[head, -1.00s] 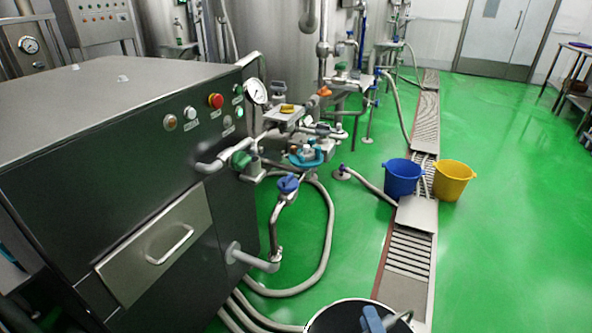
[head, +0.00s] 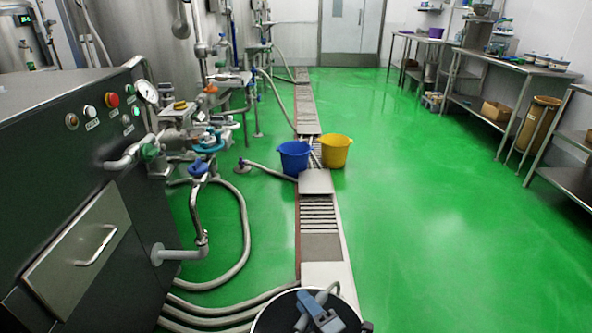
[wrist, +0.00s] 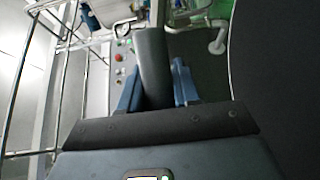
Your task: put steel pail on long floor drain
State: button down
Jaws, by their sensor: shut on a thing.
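The steel pail (head: 280,316) shows as a dark round opening with a thin bright rim, cut off by the bottom edge of the head view. My gripper (head: 318,312), with blue fingers, is over it. In the wrist view my gripper (wrist: 155,80) is shut on a dark grey grip, apparently the pail's handle; a large dark curved surface fills the right side. The pail's base is hidden. The long floor drain (head: 321,247) runs from just beyond the pail away toward the door, with slatted grates and flat plates.
A blue bucket (head: 294,160) and a yellow bucket (head: 336,152) stand at the drain's middle. A dark machine cabinet (head: 60,190) with hoses (head: 246,225) is at left. Steel tables (head: 520,70) line the right wall. Green floor (head: 430,220) right of the drain is open.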

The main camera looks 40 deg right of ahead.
jog(key=w+d+f+m+h+b, duration=0.1)
jog(key=w+d+f+b, duration=0.3)
jog(key=w+b, duration=0.3)
jog(key=w+d+f+m+h+b, duration=0.1)
jog(key=w+d+f+h+b, duration=0.1)
jog(key=w+d+f+b, duration=0.2)
jog(key=shift+w+d+f+b, duration=0.4)
jog(key=shift+w+d+b, duration=1.2)
jog(key=shift+b, duration=1.25)
jog(key=shift+s+d, duration=0.15)
jog(key=s+d+f+b, duration=0.1)
jog(key=s+d+f, duration=0.1)
jog(key=s, duration=0.1)
jog(key=s+d+f+b, duration=0.1)
jog(key=s+f, duration=0.1)
jog(key=s, duration=0.1)
jog(key=s+d+f+b, duration=0.1)
jog(key=s+d+f, duration=0.1)
jog(key=s+f, duration=0.1)
jog(key=shift+s+d, duration=0.3)
jog(key=shift+s, duration=0.25)
jog(key=shift+f+b, duration=1.3)
jog(key=shift+f, duration=0.85)
jog(key=c, duration=1.2)
grip_release()
jog(key=shift+s+f, duration=0.15)
jog(key=shift+f, duration=0.25)
jog(key=shift+c, duration=0.2)
jog(key=o, duration=0.4)
